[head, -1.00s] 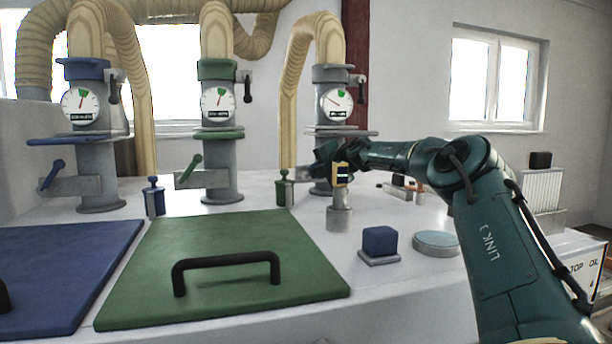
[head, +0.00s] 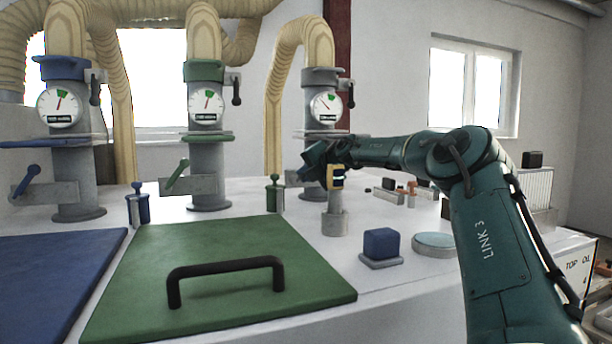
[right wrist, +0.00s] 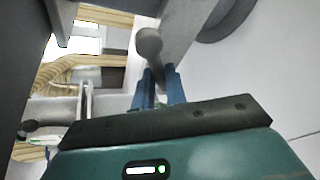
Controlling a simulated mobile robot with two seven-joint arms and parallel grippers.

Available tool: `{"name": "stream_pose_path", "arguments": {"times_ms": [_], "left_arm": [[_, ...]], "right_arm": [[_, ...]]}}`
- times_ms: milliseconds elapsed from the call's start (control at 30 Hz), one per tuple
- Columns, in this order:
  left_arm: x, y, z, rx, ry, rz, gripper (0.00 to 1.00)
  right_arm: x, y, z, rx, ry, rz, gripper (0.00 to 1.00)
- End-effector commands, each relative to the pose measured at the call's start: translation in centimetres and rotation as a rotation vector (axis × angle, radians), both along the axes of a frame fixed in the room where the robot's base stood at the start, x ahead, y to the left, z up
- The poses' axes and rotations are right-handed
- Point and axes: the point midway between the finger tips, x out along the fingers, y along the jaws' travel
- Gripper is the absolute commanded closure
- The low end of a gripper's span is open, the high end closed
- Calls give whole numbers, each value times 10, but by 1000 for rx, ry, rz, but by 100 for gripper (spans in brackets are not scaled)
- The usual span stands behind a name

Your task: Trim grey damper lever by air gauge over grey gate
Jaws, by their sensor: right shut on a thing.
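The grey gate (head: 324,78) is the rightmost pipe column, with a round white air gauge (head: 325,105) on it. The gauge's needle points up and left, short of the green sector at the top. My right gripper (head: 308,168) is at the front of this column and hides the damper lever in the head view. In the right wrist view, the grey damper lever (right wrist: 149,44) with its round knob stands between the blue fingertips (right wrist: 158,82), which are shut on it. My left gripper is not in view.
A blue gate (head: 68,68) and a green gate (head: 204,72) with their own levers and gauges stand to the left. A green hatch (head: 215,245) with a black handle lies in front. A blue block (head: 380,242) and a pale round disc (head: 436,240) sit below my arm.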

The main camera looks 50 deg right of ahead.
Motion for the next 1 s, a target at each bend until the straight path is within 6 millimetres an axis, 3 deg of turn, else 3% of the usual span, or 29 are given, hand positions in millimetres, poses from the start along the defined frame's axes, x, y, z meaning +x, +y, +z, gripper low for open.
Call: {"name": "stream_pose_path", "arguments": {"times_ms": [67,100,367,733,1000], "left_arm": [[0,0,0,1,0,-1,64],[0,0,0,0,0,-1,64],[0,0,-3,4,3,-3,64],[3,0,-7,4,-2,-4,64],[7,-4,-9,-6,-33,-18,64]], "right_arm": [[0,0,1,-1,-1,1,100],[0,0,1,-1,-1,1,85],[0,0,0,0,-1,0,65],[-5,2,1,0,-2,1,65],[-34,10,4,0,-3,3,65]]}}
